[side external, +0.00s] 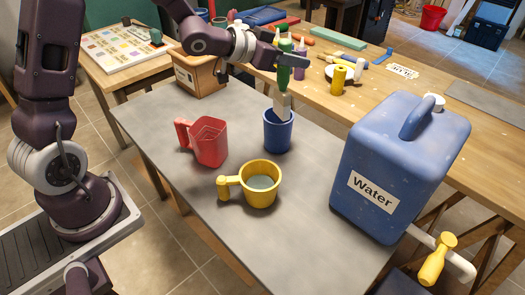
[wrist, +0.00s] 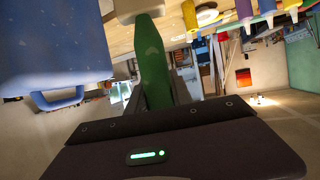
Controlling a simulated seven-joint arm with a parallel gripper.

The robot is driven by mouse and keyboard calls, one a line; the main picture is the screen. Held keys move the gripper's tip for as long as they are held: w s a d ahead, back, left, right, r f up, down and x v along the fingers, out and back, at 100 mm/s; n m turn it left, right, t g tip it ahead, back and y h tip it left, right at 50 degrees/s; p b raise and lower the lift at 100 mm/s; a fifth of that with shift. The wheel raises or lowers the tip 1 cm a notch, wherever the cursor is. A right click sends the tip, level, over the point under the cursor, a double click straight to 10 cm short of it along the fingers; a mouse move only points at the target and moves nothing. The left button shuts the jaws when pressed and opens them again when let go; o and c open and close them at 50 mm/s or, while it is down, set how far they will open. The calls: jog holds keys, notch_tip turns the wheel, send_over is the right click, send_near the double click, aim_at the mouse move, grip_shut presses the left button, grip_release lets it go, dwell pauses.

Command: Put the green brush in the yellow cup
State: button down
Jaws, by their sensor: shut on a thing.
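The green brush (side external: 283,76) hangs upright, its pale lower end pointing down at the mouth of the blue cup (side external: 278,134). I cannot tell exactly how far that end dips inside the rim. My gripper (side external: 286,60) is shut on the brush's green handle, which also shows in the wrist view (wrist: 153,62). The yellow cup (side external: 261,195) stands upright on the grey table, in front of the blue cup, with its handle to the left and a greyish content inside.
A red cup (side external: 209,143) stands left of the blue cup. A large blue water jug (side external: 392,165) with a yellow tap (side external: 437,258) stands at the right. A wooden box (side external: 198,78) is at the back left.

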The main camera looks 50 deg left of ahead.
jog(key=s+d+f+m+g+h, duration=0.2)
jog(key=s+d+m+g+h, duration=0.15)
jog(key=s, duration=0.35)
jog(key=s+d+f+m+g+h, duration=0.25)
jog(key=s+d+m+h, duration=0.2)
jog(key=s, duration=0.35)
notch_tip(320, 180, down, 10)
jog(key=shift+s+d+m, duration=0.15)
jog(key=shift+d+m, duration=0.05)
jog(key=shift+m, duration=0.1)
jog(key=shift+f, duration=0.15)
jog(key=c, duration=1.1)
grip_release()
jog(key=shift+f, duration=0.1)
jog(key=shift+c, duration=0.2)
